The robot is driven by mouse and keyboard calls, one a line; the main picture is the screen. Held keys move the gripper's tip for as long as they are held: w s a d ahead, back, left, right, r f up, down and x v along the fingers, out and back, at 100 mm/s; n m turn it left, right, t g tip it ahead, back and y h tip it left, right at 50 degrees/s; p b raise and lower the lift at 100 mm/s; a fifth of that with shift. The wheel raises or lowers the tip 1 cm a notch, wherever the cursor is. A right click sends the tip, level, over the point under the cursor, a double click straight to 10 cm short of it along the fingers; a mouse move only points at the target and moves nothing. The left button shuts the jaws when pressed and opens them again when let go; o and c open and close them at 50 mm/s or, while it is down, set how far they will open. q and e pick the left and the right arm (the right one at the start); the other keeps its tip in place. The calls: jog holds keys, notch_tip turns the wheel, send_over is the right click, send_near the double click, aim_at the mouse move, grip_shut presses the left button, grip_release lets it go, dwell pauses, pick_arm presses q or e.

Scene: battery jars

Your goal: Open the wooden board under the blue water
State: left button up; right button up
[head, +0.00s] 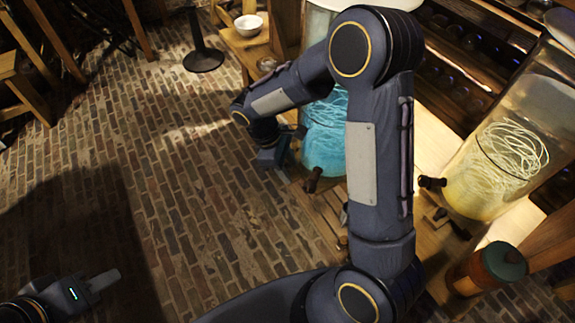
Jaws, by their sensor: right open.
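The blue water stands in a large glass jar (325,150) right of centre, partly hidden behind my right arm. A dark tap (313,180) sticks out at its lower front. The wooden board (318,207) shows below the jar as a strip of wood, largely hidden by my arm; I cannot tell whether it is open. My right gripper (277,156) is small in view, just left of the jar, above the board's level, with nothing visible in it. My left gripper (103,284) is low at the left, over the brick floor, far from the jar; its jaw gap is not visible.
A jar with yellow liquid and pale strands (500,165) stands at the right with its own tap (432,183). A green-lidded jar (490,268) is at the lower right. A white bowl (248,25) sits on a wooden surface behind.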

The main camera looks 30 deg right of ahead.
jog(key=shift+r, duration=0.1)
pick_arm(q)
jog(key=shift+r+p, duration=0.45)
pick_arm(e)
jog(key=v, duration=0.7)
jog(key=shift+r, duration=0.35)
jog(key=shift+w+a, duration=0.1)
